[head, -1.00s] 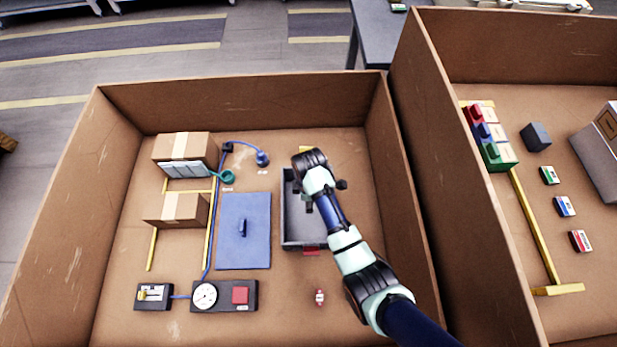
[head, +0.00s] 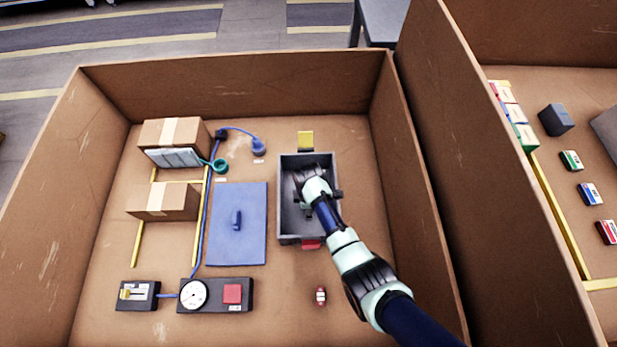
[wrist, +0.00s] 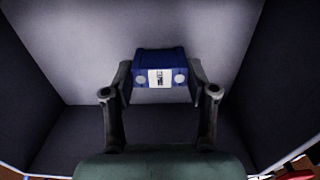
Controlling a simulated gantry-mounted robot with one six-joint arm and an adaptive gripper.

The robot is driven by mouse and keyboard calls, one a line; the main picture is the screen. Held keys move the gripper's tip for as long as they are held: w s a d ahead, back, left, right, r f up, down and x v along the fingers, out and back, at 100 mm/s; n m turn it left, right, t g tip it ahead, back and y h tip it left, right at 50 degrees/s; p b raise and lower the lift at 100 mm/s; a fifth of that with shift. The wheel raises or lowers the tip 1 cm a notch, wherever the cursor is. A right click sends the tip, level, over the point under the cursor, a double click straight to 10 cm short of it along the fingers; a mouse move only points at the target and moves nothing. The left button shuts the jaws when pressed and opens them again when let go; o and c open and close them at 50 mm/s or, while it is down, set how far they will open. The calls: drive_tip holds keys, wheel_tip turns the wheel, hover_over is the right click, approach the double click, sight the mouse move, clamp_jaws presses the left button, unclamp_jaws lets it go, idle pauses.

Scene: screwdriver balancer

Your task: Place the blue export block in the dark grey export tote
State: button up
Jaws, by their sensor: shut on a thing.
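The dark grey export tote (head: 285,222) stands open on the floor of the left brown bin in the head view. My gripper (head: 304,178) is over the tote's opening and hides part of its inside. In the wrist view my gripper (wrist: 160,80) is shut on the blue export block (wrist: 151,57), which has a white label and two pale round spots. The block is between the fingertips, with the tote's grey walls (wrist: 60,60) around it. In the head view the block is hidden by my gripper. I cannot tell whether it touches the tote's floor.
A blue panel with a handle (head: 238,240) lies left of the tote. Cardboard boxes (head: 172,133) and a gauge unit (head: 193,294) are further left. A small red-and-white item (head: 321,295) lies in front. The bin's right wall (head: 385,150) is close by.

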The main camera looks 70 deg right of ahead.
drive_tip(key=o, duration=1)
wheel_tip(320, 180, up, 12)
drive_tip(key=p, duration=0.6)
drive_tip(key=shift+r+p, duration=0.15)
drive_tip(key=shift+p, duration=0.25)
